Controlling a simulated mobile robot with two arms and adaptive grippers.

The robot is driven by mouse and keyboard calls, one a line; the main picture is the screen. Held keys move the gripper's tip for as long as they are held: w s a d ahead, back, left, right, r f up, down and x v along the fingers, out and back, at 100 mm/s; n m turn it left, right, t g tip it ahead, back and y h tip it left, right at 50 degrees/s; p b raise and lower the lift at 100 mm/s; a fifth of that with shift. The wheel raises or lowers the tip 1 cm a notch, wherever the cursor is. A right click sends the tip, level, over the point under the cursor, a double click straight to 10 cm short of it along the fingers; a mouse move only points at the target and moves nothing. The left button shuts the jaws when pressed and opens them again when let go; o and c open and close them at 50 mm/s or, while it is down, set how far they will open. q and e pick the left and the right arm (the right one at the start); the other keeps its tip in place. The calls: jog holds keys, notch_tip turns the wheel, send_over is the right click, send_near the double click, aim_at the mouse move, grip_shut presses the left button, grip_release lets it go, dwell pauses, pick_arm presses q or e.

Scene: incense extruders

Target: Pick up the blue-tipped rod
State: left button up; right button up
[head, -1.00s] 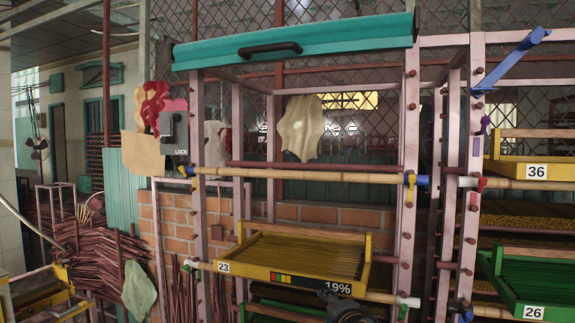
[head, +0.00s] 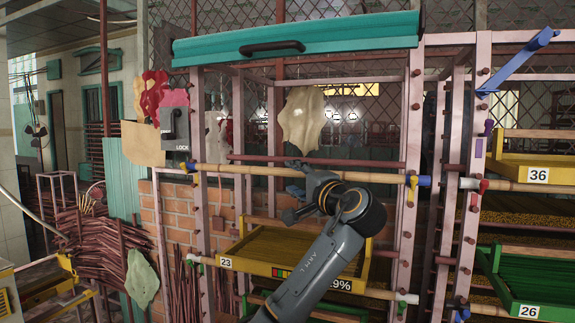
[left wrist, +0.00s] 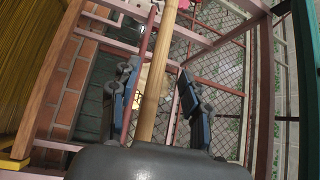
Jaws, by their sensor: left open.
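The blue-tipped rod is a long bamboo-coloured rod (head: 240,171) lying level across the front of the pink rack, with a blue tip (head: 425,181) at its right end. My left gripper (head: 298,190) is at the rod's middle, and its wrist hides part of the rod. In the left wrist view the rod (left wrist: 155,95) runs between the two spread fingers (left wrist: 156,95), with visible gaps to both. The left gripper is open and holds nothing. My right gripper is in neither view.
A thin reddish bar (head: 255,161) runs close behind the rod. A yellow tray (head: 262,248) marked 23 sits below, partly hidden by my arm. A teal roller cover (head: 290,42) is above. Yellow tray 36 (head: 520,172) and green tray 26 (head: 515,292) stand at right.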

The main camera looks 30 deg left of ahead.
aim_at(285, 172)
pick_arm(q)
jog(key=shift+w+a+r, duration=0.1)
jog(key=shift+w+a, duration=0.15)
jog(key=shift+a, duration=0.4)
jog(key=shift+a+r+p, duration=0.1)
jog(key=shift+a+p, duration=0.05)
jog(key=shift+p, duration=0.3)
jog(key=p+x, duration=0.3)
jog(key=x, duration=0.1)
jog(key=shift+p, duration=0.3)
jog(key=shift+w+a, duration=0.25)
jog(key=shift+a, duration=0.15)
jog(key=shift+d, duration=0.15)
jog(key=shift+c, duration=0.9)
jog(key=c, duration=0.7)
grip_shut()
